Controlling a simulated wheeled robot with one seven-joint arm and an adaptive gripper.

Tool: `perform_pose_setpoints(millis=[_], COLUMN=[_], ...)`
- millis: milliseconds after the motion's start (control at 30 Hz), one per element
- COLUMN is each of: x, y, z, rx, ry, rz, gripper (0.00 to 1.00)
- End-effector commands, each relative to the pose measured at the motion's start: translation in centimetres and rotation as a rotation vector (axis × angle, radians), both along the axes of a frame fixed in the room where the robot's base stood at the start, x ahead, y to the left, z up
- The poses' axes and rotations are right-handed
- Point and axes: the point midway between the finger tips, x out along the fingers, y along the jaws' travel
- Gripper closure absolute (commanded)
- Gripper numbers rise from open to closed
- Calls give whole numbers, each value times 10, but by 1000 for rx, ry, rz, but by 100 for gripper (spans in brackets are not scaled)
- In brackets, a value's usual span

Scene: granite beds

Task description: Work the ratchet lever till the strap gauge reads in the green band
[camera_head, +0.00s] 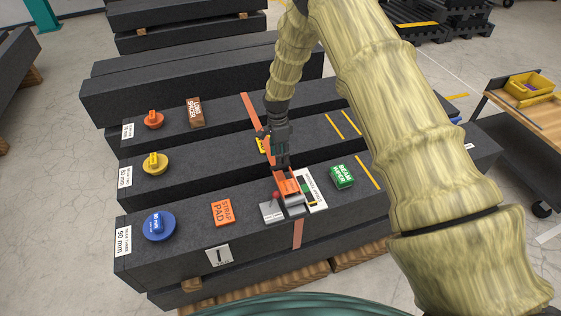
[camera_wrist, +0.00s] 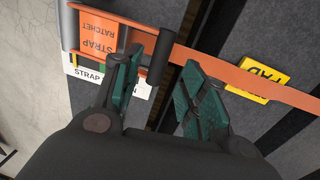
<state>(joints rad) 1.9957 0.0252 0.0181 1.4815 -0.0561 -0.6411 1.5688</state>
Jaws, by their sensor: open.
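The orange strap ratchet (camera_head: 289,186) sits on the front granite beam, on the orange strap (camera_head: 298,234). In the wrist view its orange lever (camera_wrist: 97,36) ends in a dark crossbar (camera_wrist: 161,53). My gripper (camera_head: 281,166) is above the lever's far end; in the wrist view its open green fingers (camera_wrist: 158,88) lie either side of the crossbar's lower end. I cannot tell whether they touch it. The white strap gauge (camera_head: 316,194) lies just right of the ratchet, with a green patch showing. Its reading is too small to tell, and the wrist view shows it partly hidden.
The front beam also bears a blue knobbed disc (camera_head: 159,226), an orange strap pad (camera_head: 222,213) and a green beam wiper (camera_head: 342,176). A yellow pad (camera_wrist: 254,84) lies beside the strap. A cart (camera_head: 535,115) stands at right.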

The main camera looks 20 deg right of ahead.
Motion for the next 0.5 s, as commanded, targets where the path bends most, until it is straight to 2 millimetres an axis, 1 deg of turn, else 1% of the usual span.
perform_pose_setpoints(millis=[100, 233, 400, 500], x=[-3, -5, -6, -6], y=[0, 0, -1, -1], z=[-14, -28, -41, -46], rx=[1, 1, 0, 0], ry=[3, 2, 1, 0], rz=[-1, -1, 0, -1], gripper=[58, 58, 58, 58])
